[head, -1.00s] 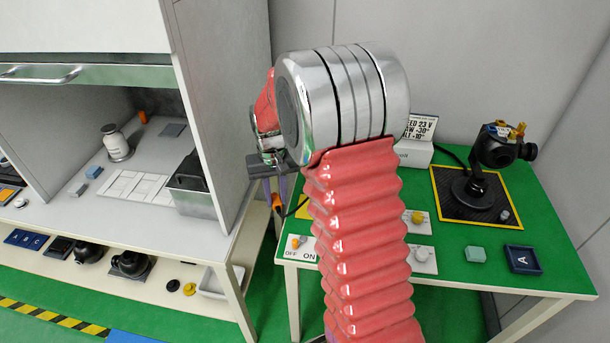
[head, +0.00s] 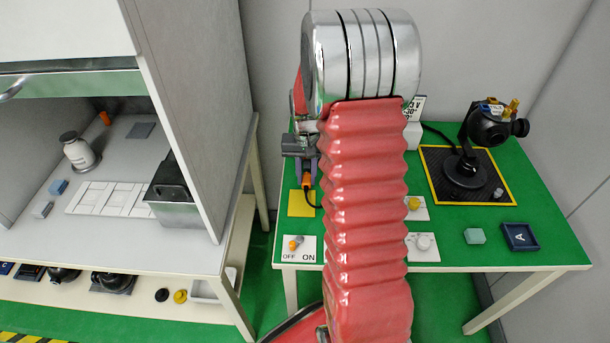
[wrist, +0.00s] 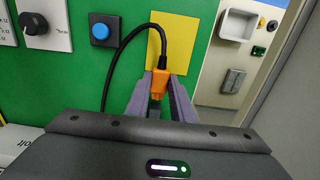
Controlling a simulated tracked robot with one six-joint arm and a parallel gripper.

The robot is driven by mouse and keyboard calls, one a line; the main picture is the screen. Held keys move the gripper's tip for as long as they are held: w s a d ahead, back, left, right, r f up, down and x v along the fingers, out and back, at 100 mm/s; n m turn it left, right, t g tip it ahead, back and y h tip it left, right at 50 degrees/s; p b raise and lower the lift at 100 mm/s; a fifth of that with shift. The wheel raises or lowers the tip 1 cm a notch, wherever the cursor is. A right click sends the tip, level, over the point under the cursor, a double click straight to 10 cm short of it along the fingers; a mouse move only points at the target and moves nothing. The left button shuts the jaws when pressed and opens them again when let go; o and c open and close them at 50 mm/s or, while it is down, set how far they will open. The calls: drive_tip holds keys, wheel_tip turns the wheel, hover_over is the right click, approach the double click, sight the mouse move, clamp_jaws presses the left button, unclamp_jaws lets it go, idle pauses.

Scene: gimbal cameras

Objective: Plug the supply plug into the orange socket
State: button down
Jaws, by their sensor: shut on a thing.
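My gripper (head: 306,172) is shut on the orange supply plug (wrist: 160,80), over the near-left part of the green table. A black cable runs from the plug's far end in the wrist view, past a yellow patch (wrist: 185,38). The plug also shows in the head view (head: 307,181), just above the yellow patch (head: 301,204); contact with it cannot be told. The black gimbal camera (head: 488,130) stands at the table's right, with small blue and orange-gold fittings (head: 512,106) on top. Which one is the orange socket is too small to tell.
The gimbal stands on a dark, yellow-edged mat (head: 440,192). An OFF/ON switch plate (head: 299,249), a teal block (head: 474,236) and a blue tray (head: 520,237) lie along the front edge. A grey cabinet wall (head: 190,90) rises left of the gripper. My arm hides the table's middle.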

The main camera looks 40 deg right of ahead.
drive_tip(key=shift+w+d, duration=0.4)
drive_tip(key=shift+w, duration=0.2)
drive_tip(key=shift+w+d, duration=0.4)
drive_tip(key=shift+w, duration=0.2)
drive_tip(key=shift+w+d, duration=0.1)
drive_tip(key=shift+w, duration=0.05)
drive_tip(key=shift+w+d, duration=0.95)
drive_tip(key=shift+w, duration=0.25)
drive_tip(key=shift+w+d+r, duration=0.1)
drive_tip(key=shift+w+d, duration=0.7)
drive_tip(key=shift+w, duration=0.2)
idle(1.5)
drive_tip(key=c, duration=1.5)
unclamp_jaws()
drive_tip(key=shift+o, duration=0.2)
drive_tip(key=shift+r, duration=0.1)
wheel_tip(320, 180, up, 14)
drive_tip(key=shift+f, duration=0.25)
drive_tip(key=shift+w, duration=0.1)
